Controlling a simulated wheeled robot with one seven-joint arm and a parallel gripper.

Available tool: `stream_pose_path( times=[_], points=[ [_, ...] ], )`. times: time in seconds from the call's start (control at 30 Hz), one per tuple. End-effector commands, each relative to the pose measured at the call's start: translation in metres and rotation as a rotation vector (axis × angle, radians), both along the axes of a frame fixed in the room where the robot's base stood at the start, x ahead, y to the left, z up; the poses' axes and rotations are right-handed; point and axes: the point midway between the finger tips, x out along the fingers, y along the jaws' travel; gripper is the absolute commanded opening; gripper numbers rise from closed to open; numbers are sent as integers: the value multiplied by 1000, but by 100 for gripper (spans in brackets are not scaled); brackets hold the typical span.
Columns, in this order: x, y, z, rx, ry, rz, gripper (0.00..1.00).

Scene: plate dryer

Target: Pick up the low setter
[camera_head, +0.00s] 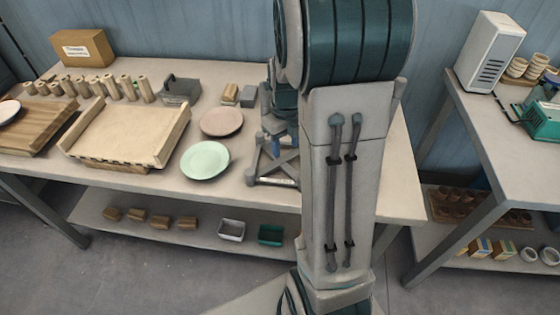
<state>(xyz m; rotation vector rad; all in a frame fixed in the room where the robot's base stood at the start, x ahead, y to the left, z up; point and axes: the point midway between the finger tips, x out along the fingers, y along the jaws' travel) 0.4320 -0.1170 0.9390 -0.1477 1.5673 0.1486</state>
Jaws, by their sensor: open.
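I cannot tell for certain which thing is the low setter. A low grey open frame with crossed bars (259,163) stands on the table just left of my arm and may be it; its right side is hidden by the arm. My gripper (279,128) seems to be at the end of the dark wrist, over or behind this frame. It is open, but its fingertips are hard to make out against the frame. I cannot tell whether it touches the frame.
Left of the frame lie a pale green plate (205,160) and a pinkish plate (221,122). Further left are a wooden tray (125,135), several upright cylinders (128,88) and a striped board (35,125). A grey box (181,89) stands behind. A second table (510,165) stands right.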

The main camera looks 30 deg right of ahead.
Motion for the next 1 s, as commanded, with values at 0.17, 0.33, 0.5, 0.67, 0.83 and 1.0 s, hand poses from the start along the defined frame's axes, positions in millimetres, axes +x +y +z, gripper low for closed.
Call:
stream_pose_path(
  times=[0.17,0.33,0.5,0.67,0.83,1.0],
  points=[
    [0,0,-24,0,0,1,47],
    [-1,-1,-34,0,1,1,47],
    [-4,-2,-60,1,3,0,47],
    [-3,-1,-77,0,1,2,47],
    [-3,-1,-80,-1,-1,2,47],
    [-3,-1,-80,-1,-1,2,31]
  ],
)
